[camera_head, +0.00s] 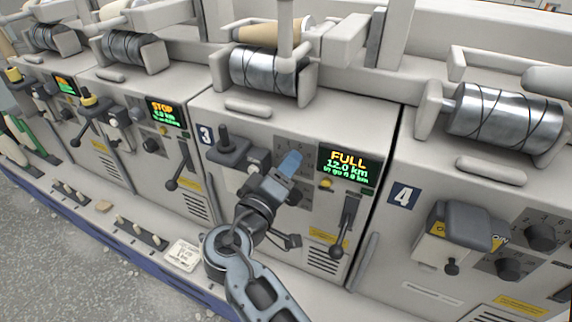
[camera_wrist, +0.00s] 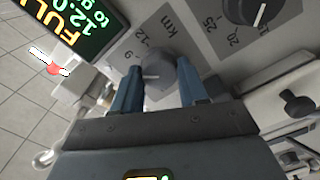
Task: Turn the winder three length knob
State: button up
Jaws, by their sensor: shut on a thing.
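Winder three (camera_head: 207,135) carries a plate with a 3 and a display (camera_head: 348,165) reading FULL and 12.0 km. My gripper (camera_head: 290,163) is at its front panel, just left of the display, and hides the knob in the head view. In the wrist view, the round grey length knob (camera_wrist: 160,74) sits between the two blue fingers, beside a km scale with 9 and 12. My gripper is shut on this knob. A pale mark shows on the knob, but its exact setting is hard to read.
A second dark knob (camera_wrist: 247,10) with 20 and 25 marks sits close by. A black lever (camera_head: 346,225) hangs below the display. Winder four (camera_head: 403,196) stands to the right with its own knobs. A stopped winder (camera_head: 165,112) stands to the left.

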jog(key=n+p, duration=0.6)
jog(key=n, duration=0.5)
jog(key=shift+f+n, duration=0.1)
jog(key=shift+n, duration=0.4)
jog(key=o, duration=1.1)
jog(key=shift+c, duration=0.2)
jog(key=shift+s, duration=0.1)
jog(key=v, duration=0.7)
jog(key=shift+s+a, duration=0.15)
jog(key=shift+s, duration=0.15)
